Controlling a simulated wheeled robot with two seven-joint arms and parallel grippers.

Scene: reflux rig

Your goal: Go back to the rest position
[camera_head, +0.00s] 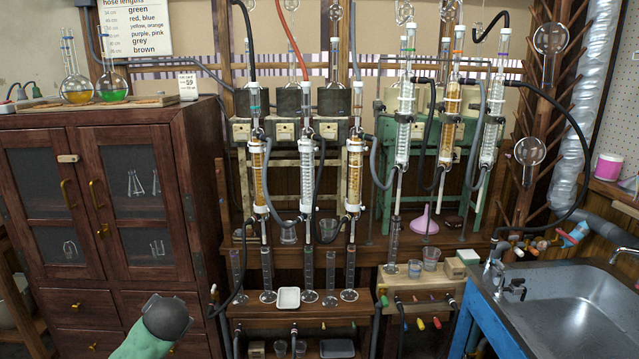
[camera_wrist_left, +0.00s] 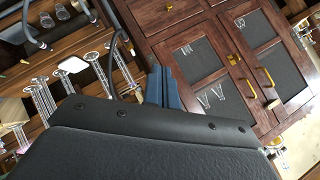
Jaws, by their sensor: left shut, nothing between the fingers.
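My left gripper shows in the left wrist view as two blue fingers (camera_wrist_left: 163,86) pressed together with nothing between them. They are in front of the dark wooden cabinet, with free space around the tips. In the head view, a green and dark part of my arm shows at the bottom left, in front of the cabinet's lower drawers; the fingers cannot be made out there. My right gripper is in neither view.
The wooden cabinet (camera_head: 88,190) with glass doors stands at left, with flasks (camera_head: 75,88) on top. The reflux rig (camera_head: 308,160) with condensers, hoses and cylinders fills the middle. A white dish (camera_head: 288,298) sits on the low shelf. A sink (camera_head: 570,305) is at right.

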